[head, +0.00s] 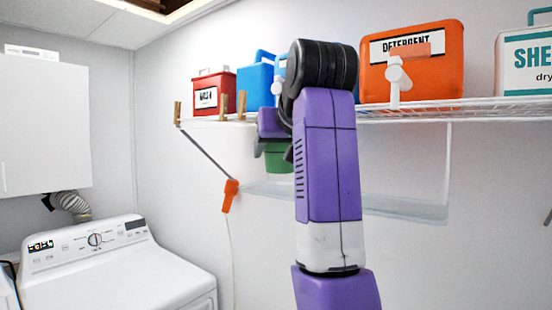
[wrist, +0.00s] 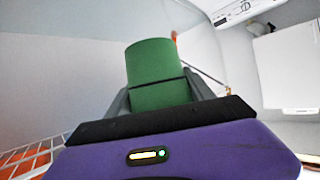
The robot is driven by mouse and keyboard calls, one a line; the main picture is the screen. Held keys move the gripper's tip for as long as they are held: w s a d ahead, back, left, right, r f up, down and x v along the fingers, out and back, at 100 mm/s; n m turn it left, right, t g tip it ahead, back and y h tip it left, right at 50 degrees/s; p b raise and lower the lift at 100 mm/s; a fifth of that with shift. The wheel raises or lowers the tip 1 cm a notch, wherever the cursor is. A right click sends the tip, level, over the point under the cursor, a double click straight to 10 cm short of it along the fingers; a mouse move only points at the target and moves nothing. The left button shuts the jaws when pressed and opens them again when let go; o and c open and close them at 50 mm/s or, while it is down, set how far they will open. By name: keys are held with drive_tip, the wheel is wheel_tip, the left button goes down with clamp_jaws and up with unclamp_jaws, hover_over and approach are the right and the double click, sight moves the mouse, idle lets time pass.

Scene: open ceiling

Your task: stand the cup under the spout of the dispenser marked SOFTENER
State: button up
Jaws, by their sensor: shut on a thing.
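My gripper (head: 276,146) is shut on the green cup (head: 279,160), just below the wire shelf. In the wrist view the cup (wrist: 155,68) sits between both fingers (wrist: 158,95). In the head view the cup is partly hidden by my gripper and arm. An orange dispenser marked DETERGENT (head: 418,70) stands on the shelf to the right, with a white spout (head: 397,80). A blue dispenser (head: 281,68) is largely hidden behind my arm; a pale spout (head: 277,88) shows above my gripper. No SOFTENER marking is readable.
The wire shelf (head: 440,112) also holds a red box (head: 213,93), a blue jug (head: 255,85) and a white SHEET box (head: 525,65). A clear lower ledge (head: 400,207) lies beneath; its left part is near the cup. An orange piece (head: 230,195) hangs left. A white washer (head: 120,270) stands lower left.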

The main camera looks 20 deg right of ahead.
drive_tip(key=shift+w, duration=0.65)
drive_tip(key=shift+f+p, duration=0.75)
drive_tip(key=shift+f, duration=1.05)
drive_tip(key=shift+f, duration=0.15)
drive_tip(key=o, duration=1.3)
